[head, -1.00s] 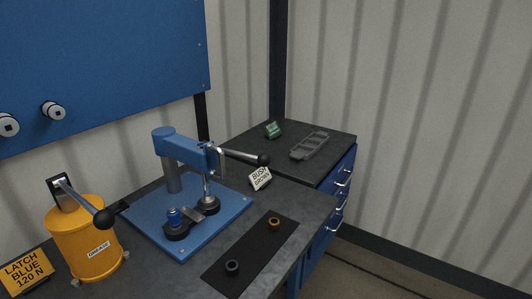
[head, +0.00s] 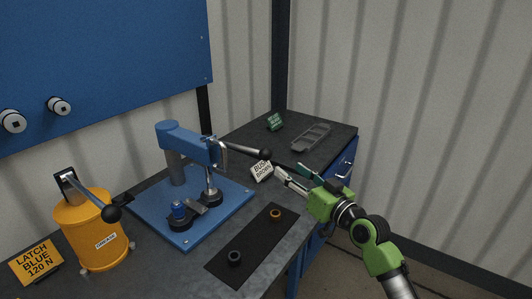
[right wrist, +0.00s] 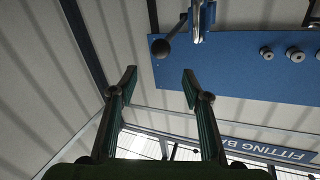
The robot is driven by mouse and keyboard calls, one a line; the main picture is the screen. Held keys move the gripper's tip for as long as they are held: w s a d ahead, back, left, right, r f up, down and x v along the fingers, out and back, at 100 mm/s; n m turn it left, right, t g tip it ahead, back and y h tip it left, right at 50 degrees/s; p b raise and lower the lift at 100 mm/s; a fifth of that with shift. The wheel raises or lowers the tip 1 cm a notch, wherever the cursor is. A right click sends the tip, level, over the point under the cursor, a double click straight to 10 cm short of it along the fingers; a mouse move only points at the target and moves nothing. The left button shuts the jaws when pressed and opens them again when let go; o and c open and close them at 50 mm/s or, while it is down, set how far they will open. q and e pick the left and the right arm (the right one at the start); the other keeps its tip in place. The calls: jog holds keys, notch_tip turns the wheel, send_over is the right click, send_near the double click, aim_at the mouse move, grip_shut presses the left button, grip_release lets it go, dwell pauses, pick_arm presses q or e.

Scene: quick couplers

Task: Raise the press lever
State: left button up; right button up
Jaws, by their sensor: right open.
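The blue press (head: 188,142) stands on a blue base plate (head: 150,222) on the bench. Its lever (head: 243,149) sticks out to the right, slightly downward, and ends in a black ball knob (head: 265,154). My right gripper (head: 289,168) is open and empty, just to the right of and a little below the knob in the head view. In the right wrist view the knob (right wrist: 160,48) shows above the gap between the open fingertips (right wrist: 158,84), apart from them. My left gripper is not in view.
A yellow grease pot (head: 90,236) with its own lever stands at the left. A black mat (head: 252,248) holds a dark ring and an orange ring. A "BUSH BROWN" sign (head: 261,171) stands near the knob. A grey tray (head: 310,138) lies on the back cabinet.

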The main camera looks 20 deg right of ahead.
aim_at(270, 156)
jog(key=p+x, duration=0.2)
jog(key=x, duration=1.1)
jog(key=shift+w+a+f, duration=0.1)
jog(key=shift+f, duration=0.05)
grip_shut()
